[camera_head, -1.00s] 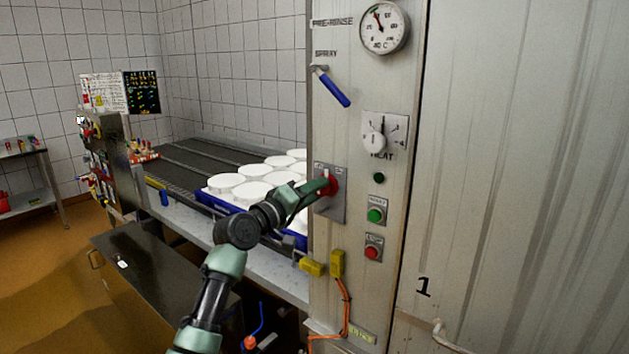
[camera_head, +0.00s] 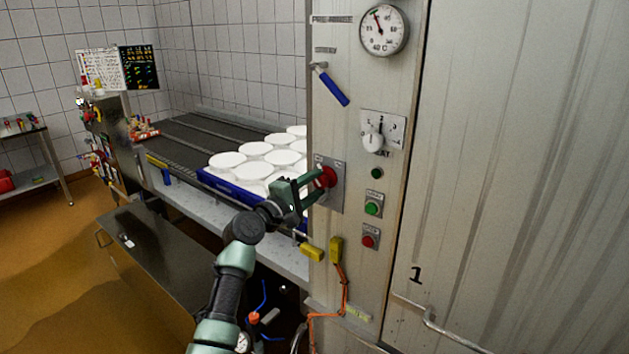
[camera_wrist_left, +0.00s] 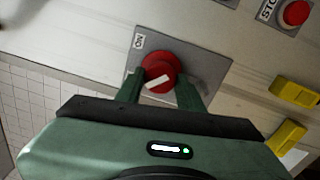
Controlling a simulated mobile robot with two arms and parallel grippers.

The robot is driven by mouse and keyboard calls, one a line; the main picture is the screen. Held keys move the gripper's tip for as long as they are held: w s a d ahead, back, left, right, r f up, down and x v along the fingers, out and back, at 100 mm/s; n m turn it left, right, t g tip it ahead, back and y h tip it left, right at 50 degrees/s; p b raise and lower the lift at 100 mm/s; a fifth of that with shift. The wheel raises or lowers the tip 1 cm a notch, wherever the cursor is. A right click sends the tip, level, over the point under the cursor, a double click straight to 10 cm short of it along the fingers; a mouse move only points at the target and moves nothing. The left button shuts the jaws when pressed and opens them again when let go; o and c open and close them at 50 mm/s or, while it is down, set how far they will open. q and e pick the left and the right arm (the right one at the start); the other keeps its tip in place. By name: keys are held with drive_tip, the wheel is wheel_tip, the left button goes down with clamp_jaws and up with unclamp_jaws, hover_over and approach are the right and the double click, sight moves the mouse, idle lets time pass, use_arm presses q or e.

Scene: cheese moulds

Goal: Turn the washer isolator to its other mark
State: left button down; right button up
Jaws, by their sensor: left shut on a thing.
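The washer isolator is a red round knob (camera_head: 328,177) on a grey plate (camera_head: 338,200), low on the left side of the metal control panel. In the left wrist view the knob (camera_wrist_left: 158,72) carries a white bar that lies slightly tilted in the picture. An "ON" label (camera_wrist_left: 139,41) shows at one corner of the plate; the other mark cannot be read. My left gripper (camera_wrist_left: 160,90) is shut on the knob, one green finger on each side. In the head view my left gripper (camera_head: 317,187) reaches the knob from the left. My right gripper is not in view.
A green button (camera_head: 372,209) and a red stop button (camera_head: 370,237) sit right of the isolator. A blue-handled lever (camera_head: 333,90) and a white dial (camera_head: 373,142) are above. White moulds (camera_head: 251,171) stand on the conveyor behind my arm.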

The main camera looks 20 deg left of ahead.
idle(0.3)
use_arm(q)
drive_tip(key=c, duration=0.9)
unclamp_jaws()
drive_tip(key=b+v, duration=0.2)
drive_tip(key=v, duration=0.5)
drive_tip(key=shift+s+a+f, duration=0.15)
drive_tip(key=shift+s+a, duration=0.05)
drive_tip(key=shift+s, duration=0.15)
